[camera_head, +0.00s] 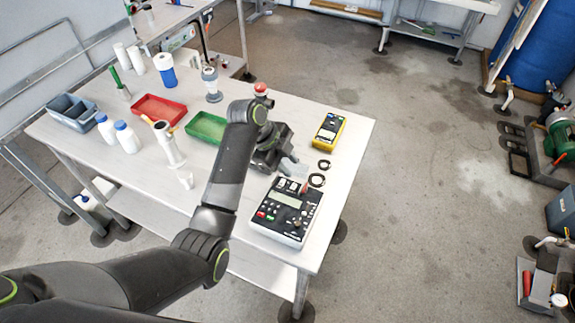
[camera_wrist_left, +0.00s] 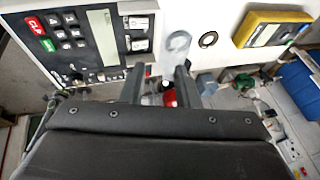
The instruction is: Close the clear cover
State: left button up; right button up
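The control box (camera_head: 285,214) is white with a black panel, a pale display, keys, and red and green buttons. It stands at the table's near right corner and fills the upper left of the left wrist view (camera_wrist_left: 78,42). A pale, see-through piece that looks like the clear cover (camera_head: 298,170) stands up at the box's far edge, partly hidden by my gripper. My left gripper (camera_head: 286,163) is just beyond that edge. In the wrist view its two fingers (camera_wrist_left: 160,84) are apart, with red parts visible between and beyond them. Contact with the cover cannot be told. My right gripper is not in view.
Two dark rings (camera_head: 318,173) lie right of the gripper, and a yellow meter (camera_head: 328,131) lies beyond them. A green tray (camera_head: 206,127), a red tray (camera_head: 159,110) and white bottles (camera_head: 127,138) stand to the left. The table's right edge is close.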

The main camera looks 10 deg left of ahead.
pick_arm(q)
jog(key=shift+s+d+f+g, duration=0.1)
jog(key=shift+s+f+g, duration=0.25)
jog(key=shift+f, duration=0.5)
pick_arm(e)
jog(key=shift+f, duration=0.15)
pick_arm(q)
jog(key=shift+s, duration=0.1)
jog(key=shift+c, duration=0.5)
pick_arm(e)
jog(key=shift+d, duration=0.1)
pick_arm(q)
jog(key=shift+d+f, duration=0.1)
jog(key=shift+d, duration=0.05)
grip_shut()
jog(key=shift+w+d+f, duration=0.1)
jog(key=shift+w+d, duration=0.3)
jog(key=shift+w, duration=0.3)
jog(key=shift+c, duration=1.7)
grip_release()
jog(key=o, duration=0.4)
jog(key=shift+s+a+r, duration=0.2)
jog(key=shift+s+r, duration=0.05)
jog(key=shift+r, duration=0.15)
jog(key=shift+o, duration=0.2)
jog(key=shift+w+r, duration=0.1)
jog(key=shift+w, duration=0.05)
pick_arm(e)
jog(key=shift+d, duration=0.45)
